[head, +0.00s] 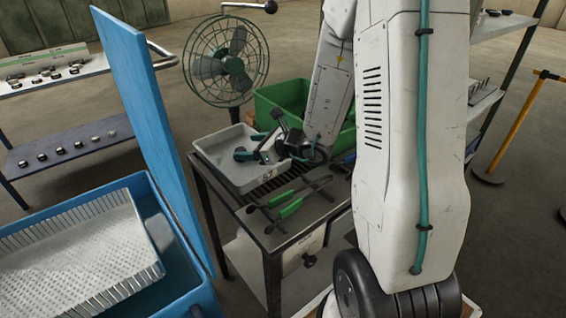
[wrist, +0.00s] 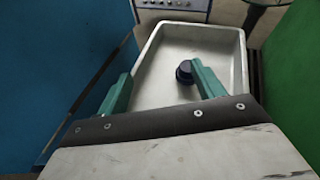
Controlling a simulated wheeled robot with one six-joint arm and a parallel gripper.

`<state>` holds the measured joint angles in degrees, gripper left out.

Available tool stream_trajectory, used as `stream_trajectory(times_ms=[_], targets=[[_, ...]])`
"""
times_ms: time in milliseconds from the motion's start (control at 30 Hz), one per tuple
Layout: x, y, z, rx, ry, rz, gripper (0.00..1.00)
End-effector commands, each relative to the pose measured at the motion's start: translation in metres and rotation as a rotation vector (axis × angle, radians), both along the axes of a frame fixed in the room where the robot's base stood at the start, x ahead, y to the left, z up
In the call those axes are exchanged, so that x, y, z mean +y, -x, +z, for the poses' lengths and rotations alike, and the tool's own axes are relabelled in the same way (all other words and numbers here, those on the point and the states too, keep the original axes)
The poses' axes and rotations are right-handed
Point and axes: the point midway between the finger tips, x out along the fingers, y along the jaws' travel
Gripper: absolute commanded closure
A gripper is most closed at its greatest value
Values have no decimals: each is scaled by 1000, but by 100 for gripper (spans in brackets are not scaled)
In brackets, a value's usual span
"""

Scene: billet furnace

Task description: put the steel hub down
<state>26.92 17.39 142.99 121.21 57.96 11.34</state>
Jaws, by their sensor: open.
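A small dark round piece, which looks like the steel hub (wrist: 185,72), rests in the pale shallow tray (wrist: 225,35) in the wrist view. My gripper (wrist: 160,72) is open, its two teal fingers wide apart over the near part of the tray. The hub is close beside the right finger, which hides part of it; I cannot tell whether they touch. In the head view my gripper (head: 254,148) is over the tray (head: 212,163) on the dark bench. I cannot clearly tell the hub from the gripper there.
Tongs with green grips (head: 290,207) lie on the slatted bench (head: 275,237) in front of the tray. A green bin (head: 282,98) stands behind it. A fan (head: 226,60) stands at the back. A blue upright panel (head: 150,120) and a blue tank (head: 190,287) are on the left.

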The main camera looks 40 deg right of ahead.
Motion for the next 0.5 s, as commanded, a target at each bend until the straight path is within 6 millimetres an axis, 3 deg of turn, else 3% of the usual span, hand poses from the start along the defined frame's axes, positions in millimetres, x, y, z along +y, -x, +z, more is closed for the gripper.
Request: stream_trajectory(times_ms=[33,100,233,367,500], targets=[[29,5,24,-48,57,124,32],[69,22,53,-114,158,328,32],[134,75,93,-232,376,727,32],[169,141,113,-325,620,1101,32],[172,206,120,-382,893,1449,32]])
